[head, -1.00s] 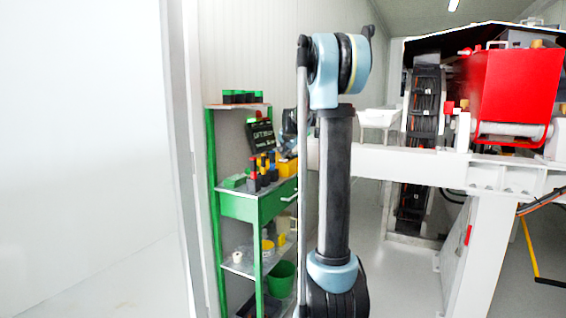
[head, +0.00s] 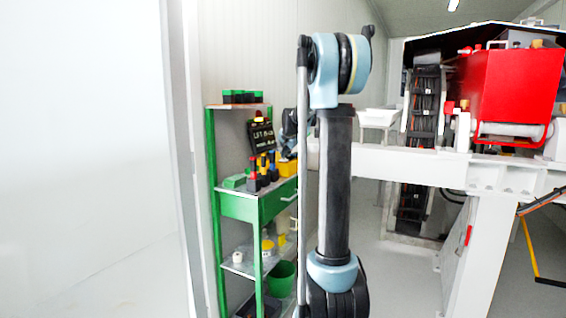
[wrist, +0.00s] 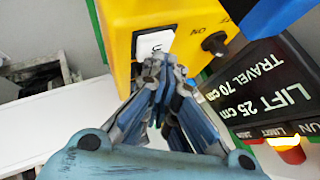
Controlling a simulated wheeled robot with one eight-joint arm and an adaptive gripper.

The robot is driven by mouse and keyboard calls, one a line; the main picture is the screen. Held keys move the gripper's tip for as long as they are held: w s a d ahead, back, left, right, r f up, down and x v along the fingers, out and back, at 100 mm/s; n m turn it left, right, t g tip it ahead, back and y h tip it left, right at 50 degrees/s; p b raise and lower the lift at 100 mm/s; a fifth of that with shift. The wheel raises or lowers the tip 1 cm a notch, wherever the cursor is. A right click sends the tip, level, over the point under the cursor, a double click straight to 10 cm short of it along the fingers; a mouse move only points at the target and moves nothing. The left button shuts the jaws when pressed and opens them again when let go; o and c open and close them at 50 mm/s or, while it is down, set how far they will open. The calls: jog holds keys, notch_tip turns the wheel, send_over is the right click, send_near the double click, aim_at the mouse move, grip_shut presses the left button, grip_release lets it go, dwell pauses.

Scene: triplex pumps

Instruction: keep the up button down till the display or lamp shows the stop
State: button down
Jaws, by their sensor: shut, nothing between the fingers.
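A black display (wrist: 262,85) reads, upside down, "LIFT 25 cm" and "TRAVEL 70 cm". A lamp (wrist: 290,152) beside it glows yellow-white above a red part. In the head view the display (head: 262,138) stands on a green shelf unit; my gripper is hidden there.
The green shelf unit (head: 258,207) holds coloured boxes and a green bucket (head: 281,278). A white frame (head: 400,162) and a red tank (head: 510,85) stand to the right. A white wall is at the left.

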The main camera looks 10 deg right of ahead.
jog(key=shift+r, duration=0.9)
jog(key=shift+r, duration=0.15)
notch_tip(320, 180, up, 5)
jog(key=shift+f, duration=0.1)
dwell(0.4)
